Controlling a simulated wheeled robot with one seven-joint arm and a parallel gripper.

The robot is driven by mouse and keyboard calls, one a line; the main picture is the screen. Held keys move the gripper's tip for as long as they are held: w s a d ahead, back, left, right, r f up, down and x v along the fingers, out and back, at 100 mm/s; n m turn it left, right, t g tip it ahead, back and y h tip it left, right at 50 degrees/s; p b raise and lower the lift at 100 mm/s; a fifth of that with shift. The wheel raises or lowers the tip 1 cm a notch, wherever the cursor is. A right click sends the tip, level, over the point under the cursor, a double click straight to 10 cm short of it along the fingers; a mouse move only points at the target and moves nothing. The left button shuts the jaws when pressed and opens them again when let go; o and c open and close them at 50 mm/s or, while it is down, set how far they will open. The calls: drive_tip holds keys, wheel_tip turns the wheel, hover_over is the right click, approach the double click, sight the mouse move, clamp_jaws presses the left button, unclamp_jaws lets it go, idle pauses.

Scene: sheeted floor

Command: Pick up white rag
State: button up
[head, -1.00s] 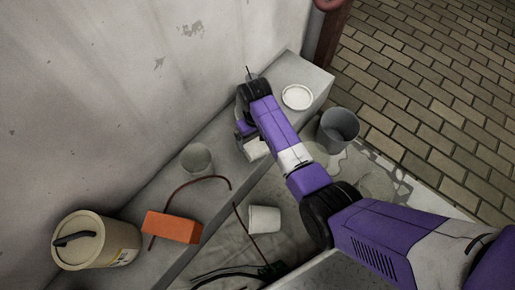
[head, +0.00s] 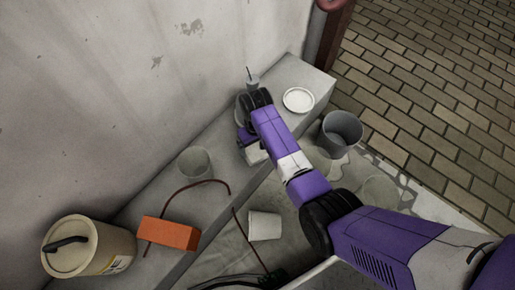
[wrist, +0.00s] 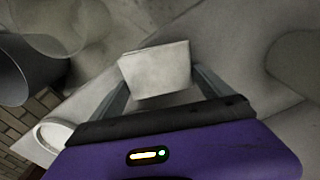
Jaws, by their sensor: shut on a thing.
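The white rag (wrist: 155,72) looks like a pale folded block in the wrist view. It sits between the two fingertips of my gripper (wrist: 160,82), which is shut on it. In the head view a small pale part of the rag (head: 257,154) shows beside my gripper (head: 248,146), over the grey concrete ledge (head: 222,205). My wrist and arm hide much of the gripper there. I cannot tell whether the rag touches the ledge or hangs just above it.
A round white dish (head: 298,100) and a translucent cup (head: 194,162) stand on the ledge. An orange brick (head: 168,233) and a lidded beige bucket (head: 88,247) are at the left. A grey bucket (head: 341,133) and a white cup (head: 265,226) are on the floor side. The wall is close behind.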

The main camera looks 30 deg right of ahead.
sight(256, 147)
drive_tip(key=shift+r, duration=0.1)
wheel_tip(256, 147, up, 20)
drive_tip(key=p, duration=1)
